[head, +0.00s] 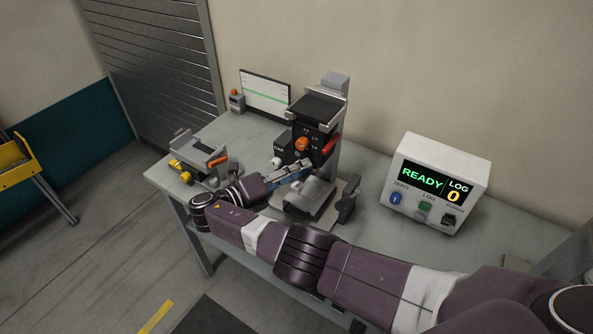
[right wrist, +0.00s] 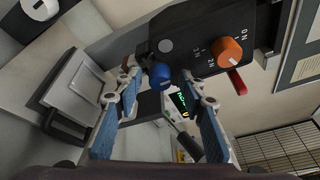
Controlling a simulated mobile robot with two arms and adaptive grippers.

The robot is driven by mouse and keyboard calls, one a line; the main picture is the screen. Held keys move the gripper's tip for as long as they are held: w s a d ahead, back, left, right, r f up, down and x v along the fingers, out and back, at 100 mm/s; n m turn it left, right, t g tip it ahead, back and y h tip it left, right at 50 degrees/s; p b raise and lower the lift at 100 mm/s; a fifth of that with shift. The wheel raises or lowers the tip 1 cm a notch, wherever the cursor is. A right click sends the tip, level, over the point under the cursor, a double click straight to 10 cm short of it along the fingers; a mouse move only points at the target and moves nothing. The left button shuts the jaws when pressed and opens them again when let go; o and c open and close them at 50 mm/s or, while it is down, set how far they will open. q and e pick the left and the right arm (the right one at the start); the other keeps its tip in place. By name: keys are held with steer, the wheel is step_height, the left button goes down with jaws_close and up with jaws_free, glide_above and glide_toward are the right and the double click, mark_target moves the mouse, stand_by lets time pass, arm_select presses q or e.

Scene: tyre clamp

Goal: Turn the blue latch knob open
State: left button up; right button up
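The blue latch knob (right wrist: 158,76) shows in the right wrist view at the lower edge of a black panel (right wrist: 205,35). In the head view I cannot make the knob out; my right gripper is in front of that area. My right gripper (right wrist: 162,88) is open, with one blue-padded finger to each side of the knob. Gaps show between the knob and both fingertips. In the head view the right gripper (head: 303,166) is at the front of the clamp machine (head: 318,115), below its orange knob (head: 302,144). My left gripper is out of view.
A red lever (head: 330,146) sticks out beside the orange knob. A white box (head: 440,150) reading READY and LOG 0 stands to the right on the table (head: 365,235). A grey fixture (head: 200,155) with yellow and orange parts stands left. A screen (head: 265,92) is behind.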

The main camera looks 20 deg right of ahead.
steer(key=shift+m, duration=0.3)
